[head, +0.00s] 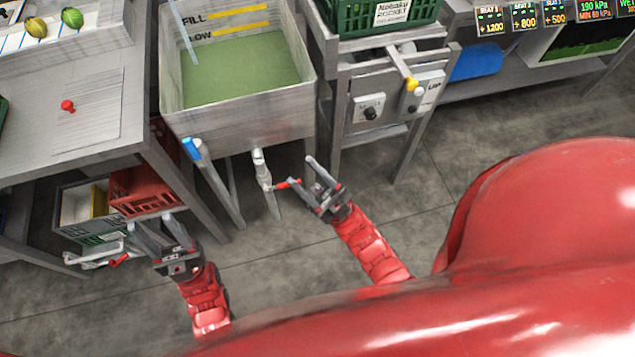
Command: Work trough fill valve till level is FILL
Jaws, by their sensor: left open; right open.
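The grey trough (240,122) holds green water (245,72). On its back wall are a FILL band (238,10) and a LOW band (240,30); the water surface looks below LOW. A blue handle (191,149) is at its front left corner. Under its front, a pipe valve (262,172) has a red handle (288,184). Which handle is the fill valve cannot be told. My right gripper (307,174) is open beside the red handle's tip; contact cannot be told. My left gripper (152,222) is open and empty, lower left of the trough.
A metal table (40,145) stands left, with a red crate (145,190) beneath. Another pipe with a red handle (118,260) is left of my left gripper. Right of the trough is a stand with a yellow-tipped lever (412,85) and green crate (350,20). Floor between is clear.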

